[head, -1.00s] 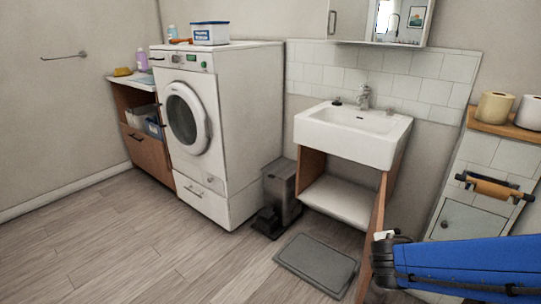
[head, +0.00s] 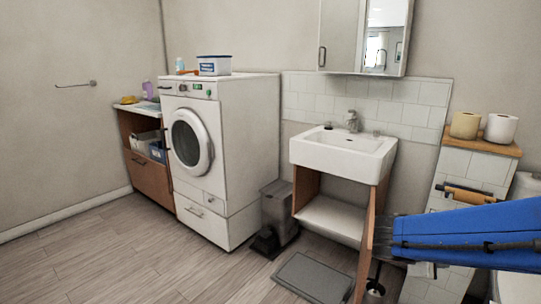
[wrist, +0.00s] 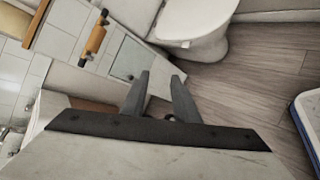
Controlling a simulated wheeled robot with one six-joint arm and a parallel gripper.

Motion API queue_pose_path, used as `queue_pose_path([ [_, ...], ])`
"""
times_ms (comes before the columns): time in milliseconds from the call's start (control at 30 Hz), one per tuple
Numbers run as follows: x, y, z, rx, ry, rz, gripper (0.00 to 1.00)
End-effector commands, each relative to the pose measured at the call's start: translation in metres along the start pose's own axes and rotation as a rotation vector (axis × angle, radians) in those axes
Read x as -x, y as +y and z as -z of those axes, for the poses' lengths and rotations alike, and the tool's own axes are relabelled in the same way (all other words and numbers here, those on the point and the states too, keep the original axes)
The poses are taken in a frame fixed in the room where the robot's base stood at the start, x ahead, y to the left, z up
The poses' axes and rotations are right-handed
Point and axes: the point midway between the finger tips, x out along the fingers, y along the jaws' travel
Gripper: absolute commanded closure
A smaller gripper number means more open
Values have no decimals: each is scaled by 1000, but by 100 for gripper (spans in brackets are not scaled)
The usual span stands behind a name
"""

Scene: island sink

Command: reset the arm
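My blue arm reaches in from the right edge of the head view, in front of the tiled toilet-paper stand. In the wrist view, the two grey fingers of my gripper (wrist: 160,76) stand apart with a gap between their tips. Nothing is clearly held between them. The wrist view looks down over the floor, the toilet (wrist: 196,30) and the tiled stand. In the head view the fingers cannot be made out clearly near the arm's dark end, beside the open cabinet door (head: 367,245).
A sink (head: 342,158) stands over an open cabinet, with a grey mat (head: 312,277) below. A washing machine (head: 215,160) and a pedal bin (head: 277,212) stand left. Toilet rolls (head: 465,125) top the tiled stand. The floor at left is clear.

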Motion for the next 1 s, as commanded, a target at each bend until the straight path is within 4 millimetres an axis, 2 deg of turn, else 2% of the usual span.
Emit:
queue_pose_path([
  [267,21,-44,-21,-258,53,190,73],
  [400,46,-77,-28,-466,113,338,73],
  [600,92,-113,-25,-756,228,551,73],
  [800,142,-131,-14,-992,354,737,73],
  [1000,171,-134,-7,-1108,428,838,73],
])
